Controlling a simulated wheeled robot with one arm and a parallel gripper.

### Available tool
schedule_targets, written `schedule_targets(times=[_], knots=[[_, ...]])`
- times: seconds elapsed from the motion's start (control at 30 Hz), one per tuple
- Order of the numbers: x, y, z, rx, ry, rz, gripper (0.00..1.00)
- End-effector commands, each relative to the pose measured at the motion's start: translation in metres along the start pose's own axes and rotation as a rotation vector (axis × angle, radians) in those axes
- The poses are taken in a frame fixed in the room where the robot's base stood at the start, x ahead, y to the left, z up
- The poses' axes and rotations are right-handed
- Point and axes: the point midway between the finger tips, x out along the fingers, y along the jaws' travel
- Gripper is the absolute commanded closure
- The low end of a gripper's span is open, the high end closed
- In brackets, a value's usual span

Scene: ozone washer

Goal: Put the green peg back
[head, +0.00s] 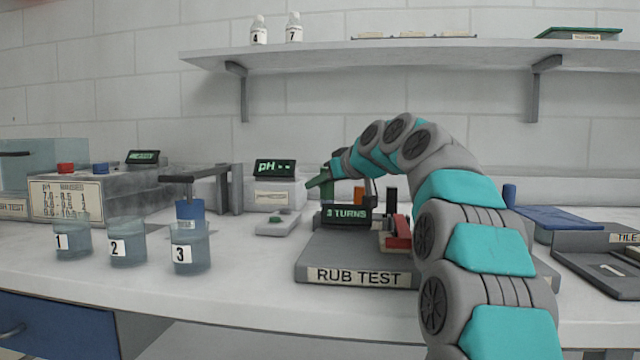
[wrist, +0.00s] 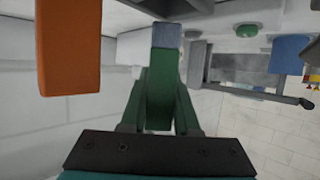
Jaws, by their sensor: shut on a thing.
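The green peg (wrist: 160,75) is in my gripper (wrist: 162,100), between the two dark green fingers in the wrist view. A grey-blue block shows at its far end; I cannot tell whether it is part of the peg. In the head view my gripper (head: 321,181) is at the back left of the rub test stand (head: 350,255), behind its display. Green shows there, but peg and fingers are hard to tell apart. An orange peg (head: 359,196) stands just right of it, and also shows large at the left of the wrist view (wrist: 70,50). The peg's seat is hidden.
A black peg (head: 391,201) and a red block (head: 397,230) are on the stand's right, partly behind my arm. A pH meter (head: 276,190) stands behind left. Several numbered beakers, one marked 3 (head: 190,250), stand front left. A shelf (head: 400,55) hangs above.

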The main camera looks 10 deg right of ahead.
Motion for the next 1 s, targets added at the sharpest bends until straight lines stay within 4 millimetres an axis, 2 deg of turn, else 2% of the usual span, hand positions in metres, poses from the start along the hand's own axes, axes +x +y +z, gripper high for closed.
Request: schedule_targets(times=[0.53, 0.57, 0.6, 0.8, 1.0], knots=[[0.005, 0.000, 0.011, 0.001, 0.000, 0.000, 1.00], [0.005, 0.000, 0.011, 0.001, -0.001, 0.000, 0.69], [0.005, 0.000, 0.012, 0.001, -0.001, 0.000, 0.65], [0.005, 0.000, 0.012, 0.001, -0.002, -0.001, 0.42], [0.006, 0.000, 0.013, 0.002, -0.003, -0.001, 0.41]])
